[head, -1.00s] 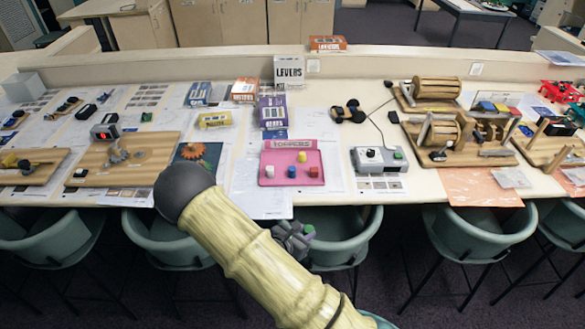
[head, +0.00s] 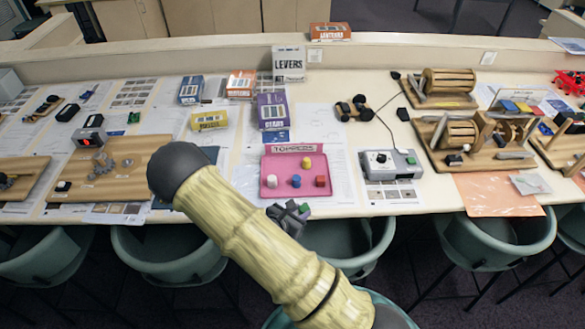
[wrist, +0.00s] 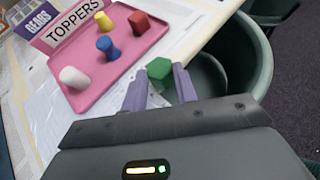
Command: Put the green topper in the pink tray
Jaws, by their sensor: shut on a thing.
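The green topper (wrist: 159,69) is held between the two fingertips of my gripper (wrist: 160,86) in the wrist view. A white, a blue, a red and a yellow topper stand in the tray. The green topper is outside the tray, apart from it.
A grey control box (head: 390,164) stands right of the tray. A wooden board (head: 112,180) with gears lies to the left. Boxes, among them a purple one (head: 272,111), stand behind. Chairs, one of them (head: 500,240) to the right, line the table's front.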

